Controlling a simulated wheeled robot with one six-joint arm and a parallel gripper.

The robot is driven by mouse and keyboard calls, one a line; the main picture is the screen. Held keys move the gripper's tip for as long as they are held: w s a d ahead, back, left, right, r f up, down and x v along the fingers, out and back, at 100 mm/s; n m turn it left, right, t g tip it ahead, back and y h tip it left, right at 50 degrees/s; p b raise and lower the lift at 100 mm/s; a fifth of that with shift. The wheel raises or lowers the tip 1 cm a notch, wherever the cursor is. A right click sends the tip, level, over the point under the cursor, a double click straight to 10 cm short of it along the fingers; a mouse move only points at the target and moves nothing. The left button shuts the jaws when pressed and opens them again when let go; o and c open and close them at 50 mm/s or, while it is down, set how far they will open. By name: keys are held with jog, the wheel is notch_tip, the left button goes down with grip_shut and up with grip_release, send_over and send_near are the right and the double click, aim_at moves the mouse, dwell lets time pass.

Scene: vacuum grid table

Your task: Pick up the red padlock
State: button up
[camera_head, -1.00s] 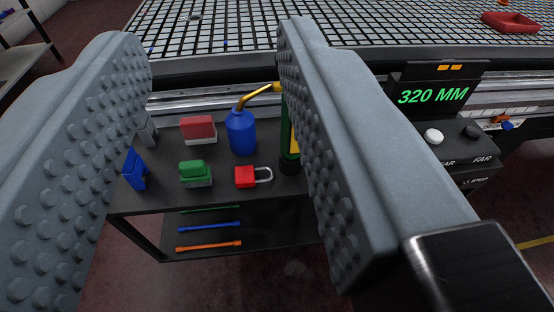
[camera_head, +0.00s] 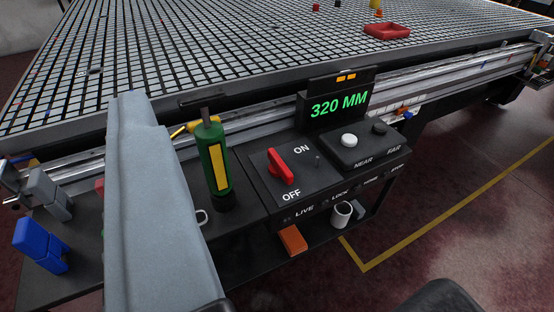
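The red padlock is mostly hidden behind my gripper's finger. Only a bit of its pale shackle (camera_head: 205,216) shows, on the dark shelf just right of the finger and left of the green bottle's foot. One grey finger of my gripper (camera_head: 135,125) stands in the left part of the view, with its smooth side towards me. The other finger is out of view. I cannot tell how far apart the fingers are, or see anything between them.
A green bottle with a yellow label (camera_head: 215,165) stands beside the shackle. A control panel with a red rotary switch (camera_head: 280,165) is right of it. A blue clamp-like block (camera_head: 40,245) lies far left. The grid table (camera_head: 230,55) rises behind.

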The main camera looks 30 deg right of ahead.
jog(key=o, duration=0.5)
jog(key=w+a+f+n+g, duration=0.1)
jog(key=w+f+n+g, duration=0.85)
jog(key=w, duration=0.25)
jog(key=w+a+f+n+g, duration=0.2)
jog(key=w+f+n+g, duration=0.7)
jog(key=w, duration=0.4)
jog(key=shift+m+t, duration=0.25)
jog(key=shift+t, duration=0.3)
notch_tip(320, 180, down, 13)
jog(key=shift+s+d+r, duration=0.1)
jog(key=shift+d+r, duration=0.05)
jog(key=shift+r, duration=0.05)
jog(key=shift+s+d+f, duration=0.1)
jog(key=shift+d+f, duration=0.05)
jog(key=shift+f, duration=2.5)
